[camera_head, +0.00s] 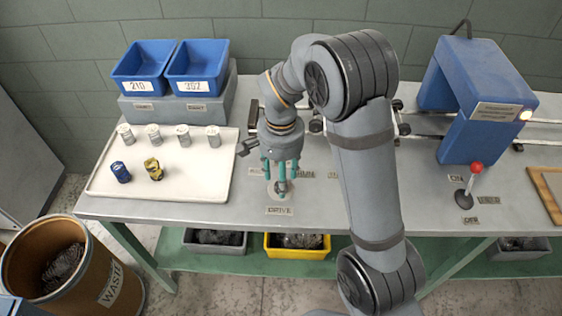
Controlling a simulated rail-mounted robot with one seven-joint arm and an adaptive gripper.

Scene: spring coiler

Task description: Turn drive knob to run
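The drive knob (282,187) is a small grey knob on a round pale plate, near the front edge of the bench, with a label (279,211) that seems to read DRIVE in front of it. My gripper (281,171) points straight down just above the knob. Its teal fingers are spread apart, and the middle one hides part of the knob. I cannot tell whether a finger touches it. The small labels beside the knob are partly hidden by my arm and too small to read, so the knob's setting is unclear.
A white tray (103,186) with several small cylinders lies left. Two blue bins (143,84) stand behind it on a grey block. Right are a blue machine housing (470,110) and a red-topped lever (475,169). A waste drum (110,283) stands on the floor.

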